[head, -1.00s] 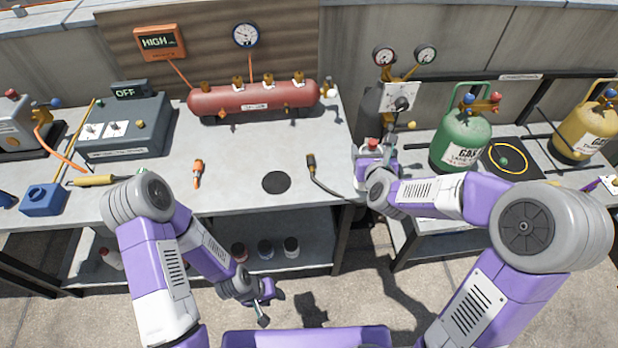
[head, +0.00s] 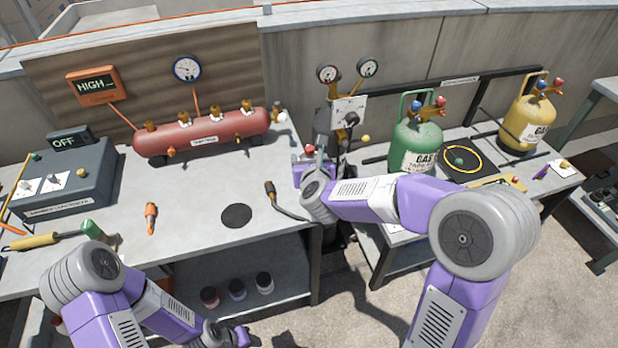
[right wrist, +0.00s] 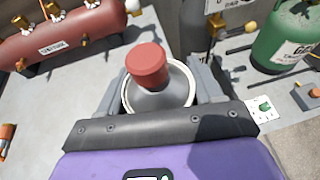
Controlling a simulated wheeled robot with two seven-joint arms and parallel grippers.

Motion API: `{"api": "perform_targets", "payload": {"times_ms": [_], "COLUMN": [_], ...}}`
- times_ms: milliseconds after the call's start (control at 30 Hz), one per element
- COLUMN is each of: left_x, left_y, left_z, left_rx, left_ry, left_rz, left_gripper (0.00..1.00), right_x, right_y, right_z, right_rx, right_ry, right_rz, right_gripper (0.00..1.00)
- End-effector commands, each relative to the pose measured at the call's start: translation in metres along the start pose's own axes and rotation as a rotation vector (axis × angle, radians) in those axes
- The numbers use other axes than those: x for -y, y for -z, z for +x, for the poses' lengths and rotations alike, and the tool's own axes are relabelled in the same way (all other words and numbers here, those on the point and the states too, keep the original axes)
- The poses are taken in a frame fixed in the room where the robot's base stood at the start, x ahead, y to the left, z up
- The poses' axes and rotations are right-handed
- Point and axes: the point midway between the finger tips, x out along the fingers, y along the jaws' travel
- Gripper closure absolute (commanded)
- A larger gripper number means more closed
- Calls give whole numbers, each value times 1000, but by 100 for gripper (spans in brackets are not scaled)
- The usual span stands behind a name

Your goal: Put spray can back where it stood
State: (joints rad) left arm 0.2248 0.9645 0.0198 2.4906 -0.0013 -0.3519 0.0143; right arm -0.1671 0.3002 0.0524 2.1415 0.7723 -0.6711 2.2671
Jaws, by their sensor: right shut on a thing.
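The spray can (right wrist: 147,72), with a red cap and a grey shoulder inside a pale rim, is upright between the fingers of my right gripper (right wrist: 155,92). The lower can is hidden by the gripper. In the head view my right gripper (head: 308,166) is at the right end of the grey bench (head: 190,235), with the red cap just showing. I cannot tell whether the can touches the bench. A black round mark (head: 237,215) on the bench is bare, left of the gripper. My left gripper (head: 238,336) is low at the bottom edge, its jaws unclear.
A black-ended cable (head: 270,190) lies between the mark and my right gripper. An orange screwdriver (head: 151,217) lies left of the mark. A red tank (head: 205,133) is behind. A gauge stand (head: 347,110) and green gas cylinder (head: 415,145) stand to the right.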

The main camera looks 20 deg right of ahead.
Motion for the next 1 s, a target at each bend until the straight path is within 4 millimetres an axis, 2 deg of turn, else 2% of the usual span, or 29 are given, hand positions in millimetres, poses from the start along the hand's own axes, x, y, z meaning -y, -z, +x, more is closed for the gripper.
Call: {"api": "perform_targets", "payload": {"times_ms": [100, 200, 700, 733, 900, 1000], "left_x": [4, 6, 8, 8, 7, 7], "left_y": [0, 1, 1, 1, 1, 1], "left_z": [11, 16, 21, 21, 20, 20], "left_rx": [0, 0, 0, 0, 0, 0], "left_ry": [0, 0, 0, 0, 0, 0], "left_rz": [0, 0, 0, 0, 0, 0], "left_gripper": [57, 57, 57, 57, 57, 57], "right_x": [0, 1, 0, 0, 0, 0], "right_y": [24, 36, 42, 43, 42, 42], "right_z": [9, 15, 18, 18, 17, 17], "right_rx": [-4, -3, 1, -2, -3, -3], "right_ry": [0, 1, 0, 0, 0, 0], "right_rz": [-2, -2, 1, 0, 0, 0], "right_gripper": [86, 86, 86, 33, 9, 9]}}
